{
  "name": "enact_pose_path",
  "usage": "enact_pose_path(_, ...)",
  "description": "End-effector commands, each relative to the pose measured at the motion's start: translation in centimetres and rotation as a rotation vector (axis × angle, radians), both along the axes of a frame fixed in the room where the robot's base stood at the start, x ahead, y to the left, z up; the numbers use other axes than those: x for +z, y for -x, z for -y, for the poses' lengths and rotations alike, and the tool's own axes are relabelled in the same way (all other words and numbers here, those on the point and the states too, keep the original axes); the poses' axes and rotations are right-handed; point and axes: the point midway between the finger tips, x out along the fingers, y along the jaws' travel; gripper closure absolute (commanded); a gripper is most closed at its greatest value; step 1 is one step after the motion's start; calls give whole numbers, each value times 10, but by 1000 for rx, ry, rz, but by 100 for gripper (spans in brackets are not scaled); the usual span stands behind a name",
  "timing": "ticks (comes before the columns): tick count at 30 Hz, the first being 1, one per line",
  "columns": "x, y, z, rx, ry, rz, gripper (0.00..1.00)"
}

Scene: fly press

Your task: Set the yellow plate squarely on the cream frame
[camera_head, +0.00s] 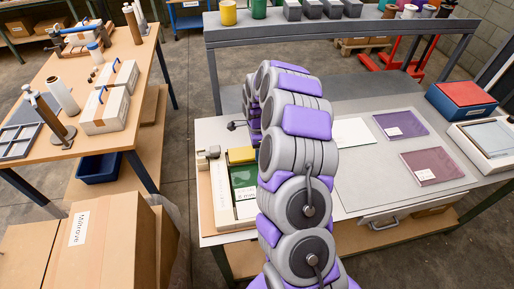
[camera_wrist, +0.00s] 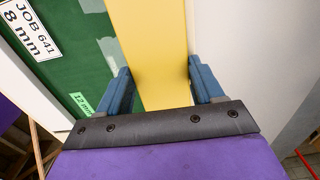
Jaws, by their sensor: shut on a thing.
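My gripper (camera_wrist: 165,82) is shut on the yellow plate (camera_wrist: 153,45), its blue fingers on either long side. In the head view the yellow plate (camera_head: 241,155) shows at the far end of a green panel (camera_head: 243,177), just left of my arm, which hides the gripper. The cream frame (camera_head: 222,208) lies on the bench around the green panel, partly hidden by my arm. In the wrist view the yellow plate overlaps the green panel (camera_wrist: 65,60), which bears a "JOB 641 8 mm" label. I cannot tell whether the plate touches the frame.
A grey metal fixture (camera_head: 208,153) stands at the bench's left edge. A red-topped blue box (camera_head: 466,98) stands farther right. A raised grey shelf (camera_head: 330,30) runs along the back.

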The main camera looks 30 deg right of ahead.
Motion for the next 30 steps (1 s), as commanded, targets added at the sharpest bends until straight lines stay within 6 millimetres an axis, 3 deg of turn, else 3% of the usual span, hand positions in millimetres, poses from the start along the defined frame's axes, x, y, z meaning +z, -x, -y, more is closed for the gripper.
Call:
enact_pose_path(10, -5, 0, 0, 0, 0, -1, 69)
enact_pose_path(11, -5, 0, 0, 0, 0, -1, 32)
enact_pose_path(19, -5, 0, 0, 0, 0, 0, 6)
enact_pose_path(30, 1, 0, 0, 0, 0, 1, 4)
